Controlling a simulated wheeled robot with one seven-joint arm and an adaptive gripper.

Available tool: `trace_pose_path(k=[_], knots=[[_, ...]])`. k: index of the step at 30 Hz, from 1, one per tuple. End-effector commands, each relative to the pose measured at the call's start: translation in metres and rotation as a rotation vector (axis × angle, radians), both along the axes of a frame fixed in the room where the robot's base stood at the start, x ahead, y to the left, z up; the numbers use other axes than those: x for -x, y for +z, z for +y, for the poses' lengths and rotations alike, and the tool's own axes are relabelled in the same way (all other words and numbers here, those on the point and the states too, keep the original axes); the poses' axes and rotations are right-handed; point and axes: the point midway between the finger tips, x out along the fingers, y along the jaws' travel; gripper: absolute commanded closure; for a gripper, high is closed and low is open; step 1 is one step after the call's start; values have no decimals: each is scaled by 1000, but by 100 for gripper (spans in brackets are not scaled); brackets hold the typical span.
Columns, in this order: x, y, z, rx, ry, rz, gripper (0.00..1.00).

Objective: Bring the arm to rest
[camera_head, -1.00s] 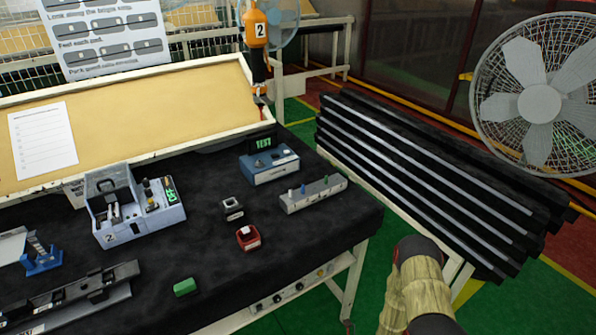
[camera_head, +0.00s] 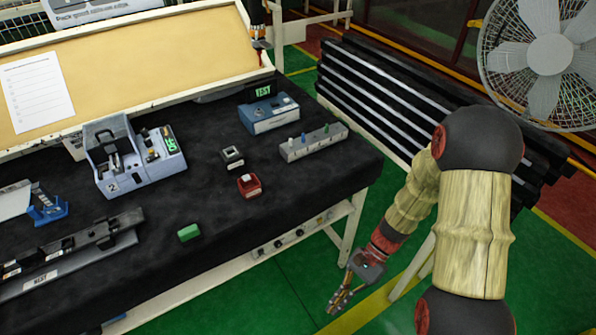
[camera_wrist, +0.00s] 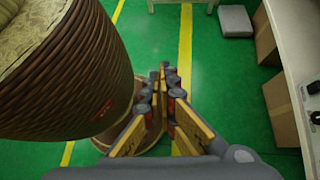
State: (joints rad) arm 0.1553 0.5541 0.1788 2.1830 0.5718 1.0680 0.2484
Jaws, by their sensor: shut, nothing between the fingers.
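My gripper (camera_head: 343,298) hangs low at the right of the workbench, off the table's right front corner, over the green floor. Its fingers are shut and hold nothing. In the wrist view my gripper (camera_wrist: 164,95) points at the green floor with its fingertips together. My arm bends down from the right side of the head view. The workbench (camera_head: 320,180) with its black top is left of my gripper, apart from it.
A stack of black trim strips (camera_head: 400,105) lies behind my arm, with a fan (camera_head: 548,55) beyond. On the bench are a blue tester (camera_head: 268,114), a red block (camera_head: 249,186), and a green block (camera_head: 189,232). In the wrist view, cardboard boxes (camera_wrist: 281,108) stand at right.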

Motion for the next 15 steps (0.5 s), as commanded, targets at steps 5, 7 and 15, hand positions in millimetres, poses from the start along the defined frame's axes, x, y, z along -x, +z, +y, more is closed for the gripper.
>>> trace_pose_path(k=[5,7,15], knots=[[-4,41,-25,43,197,-221,100],[-6,56,-35,64,271,-300,100],[-10,116,-66,164,519,-578,100]])
